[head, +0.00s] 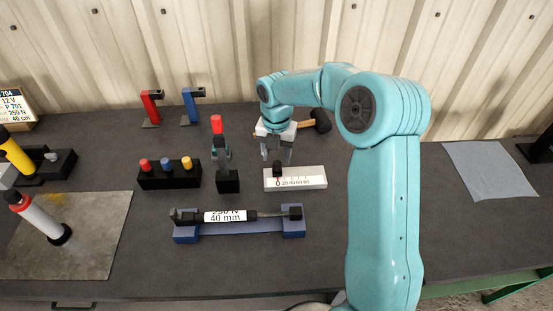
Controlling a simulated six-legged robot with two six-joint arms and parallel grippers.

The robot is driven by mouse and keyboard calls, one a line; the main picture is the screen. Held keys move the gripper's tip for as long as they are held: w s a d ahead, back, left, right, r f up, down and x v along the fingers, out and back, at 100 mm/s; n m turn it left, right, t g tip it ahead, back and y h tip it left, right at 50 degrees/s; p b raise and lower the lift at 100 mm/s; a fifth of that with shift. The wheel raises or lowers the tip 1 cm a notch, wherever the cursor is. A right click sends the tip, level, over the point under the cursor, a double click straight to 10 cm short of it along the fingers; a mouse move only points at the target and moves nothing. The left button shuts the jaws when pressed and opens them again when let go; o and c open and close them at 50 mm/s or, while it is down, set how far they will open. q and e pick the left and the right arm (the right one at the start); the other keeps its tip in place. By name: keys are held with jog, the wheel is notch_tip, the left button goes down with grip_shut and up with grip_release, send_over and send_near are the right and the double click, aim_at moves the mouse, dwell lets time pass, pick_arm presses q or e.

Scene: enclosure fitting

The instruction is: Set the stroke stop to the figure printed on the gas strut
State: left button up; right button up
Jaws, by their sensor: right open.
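The gas strut (264,215) lies across a blue cradle (185,237). Its white label reads 40 mm, with 250 N partly visible above. The stroke stop is a pale block (312,182) with a scale reading 0, 20, 40, 60, 80. Its dark slider (278,168) stands at the left end, with the red mark near 0. My right gripper (276,155) is open, its fingers pointing down just above and behind the slider. I cannot tell whether they touch it. My left gripper is not in view.
A black rack (168,181) with red, blue and yellow-topped pieces and a red-tipped tool in a black stand (228,181) are left of the stop. Red (150,108) and blue (190,106) brackets and a hammer (319,121) stand behind. A grey mat (105,250) lies left.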

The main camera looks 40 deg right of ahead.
aim_at(276, 163)
jog(key=shift+a+f, duration=0.1)
jog(key=shift+f, duration=0.65)
jog(key=shift+s+f, duration=0.35)
jog(key=shift+f, duration=0.25)
jog(key=shift+w+f, duration=0.15)
jog(key=shift+w, duration=0.25)
jog(key=shift+s, duration=0.25)
grip_shut()
jog(key=s+d, duration=0.2)
jog(key=d, duration=0.1)
jog(key=shift+s+d+r, duration=0.2)
jog(key=shift+s+d, duration=0.05)
jog(key=shift+s, duration=0.05)
jog(key=shift+w+a, duration=0.15)
grip_release()
jog(key=shift+f, duration=0.1)
